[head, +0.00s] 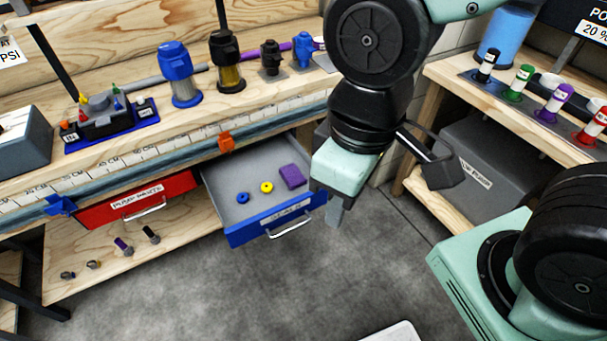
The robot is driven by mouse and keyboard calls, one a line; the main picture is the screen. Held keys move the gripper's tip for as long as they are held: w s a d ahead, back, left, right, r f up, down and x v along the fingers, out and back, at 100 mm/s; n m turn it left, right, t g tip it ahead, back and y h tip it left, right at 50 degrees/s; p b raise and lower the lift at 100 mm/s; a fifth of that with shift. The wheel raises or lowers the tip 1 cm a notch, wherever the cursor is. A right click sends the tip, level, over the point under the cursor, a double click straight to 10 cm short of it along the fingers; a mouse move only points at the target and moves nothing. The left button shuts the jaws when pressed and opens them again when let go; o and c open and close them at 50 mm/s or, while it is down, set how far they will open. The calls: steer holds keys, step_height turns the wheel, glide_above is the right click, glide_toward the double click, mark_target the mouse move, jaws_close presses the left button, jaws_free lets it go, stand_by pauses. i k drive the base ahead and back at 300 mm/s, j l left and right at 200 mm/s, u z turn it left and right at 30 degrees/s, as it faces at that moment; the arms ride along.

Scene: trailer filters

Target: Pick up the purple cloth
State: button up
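The purple cloth (291,177) looks like a small folded block. It lies inside the open blue drawer (247,233), in the right part near the right wall. My gripper (333,214) hangs just right of the drawer, pointing down, apart from the cloth. Its fingers are partly hidden by its pale green housing, so I cannot tell whether they are open or shut. I see nothing held in it.
A blue ring (242,198) and a yellow ring (266,187) lie left of the cloth. The red drawer (137,204) beside it is shut. The workbench (245,108) with several filters stands above. A grey bin (490,165) is at right; open floor (250,290) lies in front.

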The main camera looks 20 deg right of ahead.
mark_target(291, 175)
steer(key=u, duration=1.25)
steer(key=z, duration=1.25)
steer(key=i+j+z, duration=0.15)
steer(key=i, duration=0.25)
steer(key=i+j+z, duration=0.1)
steer(key=i+j, duration=0.25)
steer(key=i, duration=0.05)
